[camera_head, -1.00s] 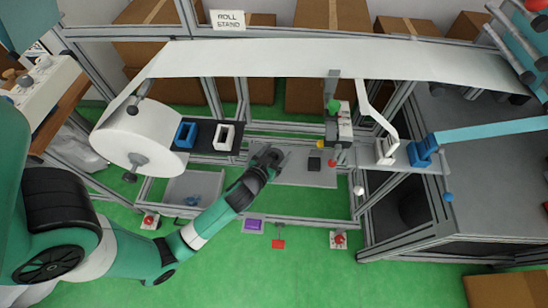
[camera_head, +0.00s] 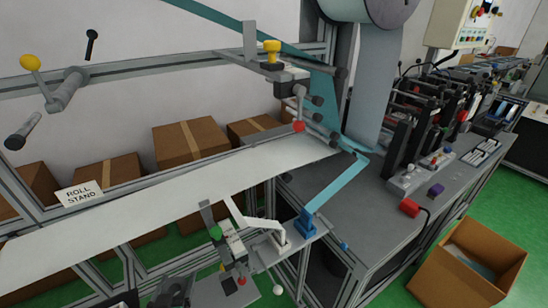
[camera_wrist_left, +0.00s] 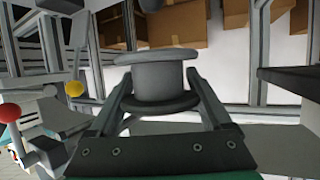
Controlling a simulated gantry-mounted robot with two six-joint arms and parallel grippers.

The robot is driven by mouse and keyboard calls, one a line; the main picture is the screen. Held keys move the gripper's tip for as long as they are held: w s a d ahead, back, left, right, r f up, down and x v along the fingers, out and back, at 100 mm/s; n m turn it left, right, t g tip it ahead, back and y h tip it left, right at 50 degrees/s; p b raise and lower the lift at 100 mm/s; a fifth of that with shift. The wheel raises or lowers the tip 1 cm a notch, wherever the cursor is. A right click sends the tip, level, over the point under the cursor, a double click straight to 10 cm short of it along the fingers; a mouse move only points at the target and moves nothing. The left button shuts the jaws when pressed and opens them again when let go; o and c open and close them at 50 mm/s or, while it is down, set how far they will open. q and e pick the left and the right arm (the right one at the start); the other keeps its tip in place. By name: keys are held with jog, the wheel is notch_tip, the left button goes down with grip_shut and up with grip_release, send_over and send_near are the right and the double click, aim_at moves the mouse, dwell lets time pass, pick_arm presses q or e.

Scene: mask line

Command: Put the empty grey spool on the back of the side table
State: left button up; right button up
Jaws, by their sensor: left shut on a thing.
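The grey spool (camera_wrist_left: 158,78) is in the left wrist view, upright and bare, with a wide flange at the top and bottom. My left gripper (camera_wrist_left: 160,100) is shut on it, one finger on each side. In the head view my left gripper (camera_head: 174,290) shows only as a dark shape at the bottom edge, and the spool cannot be made out there. The side table is not recognisable in the current views. My right gripper is not in view.
A white web (camera_head: 170,195) crosses the stand above my left gripper. A blue guide (camera_head: 303,224) and a white guide (camera_head: 272,238) stand on a plate to its right. A grey machine table (camera_head: 400,215) and an open cardboard box (camera_head: 465,270) are further right.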

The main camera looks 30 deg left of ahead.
aim_at(176, 280)
pick_arm(q)
notch_tip(176, 280, up, 14)
jog(key=p, duration=1.2)
jog(key=d+f+m+t+h+b, duration=0.2)
jog(key=d+f+m+h+b, duration=0.2)
jog(key=d+f+b, duration=0.75)
jog(key=d+m+t+h, duration=0.1)
jog(key=d+m+h, duration=0.35)
jog(key=d, duration=0.55)
notch_tip(176, 280, up, 27)
jog(key=s+p, duration=0.1)
jog(key=p, duration=3.4)
jog(key=shift+a, duration=0.2)
jog(key=shift+s+h, duration=0.1)
jog(key=shift+h, duration=0.25)
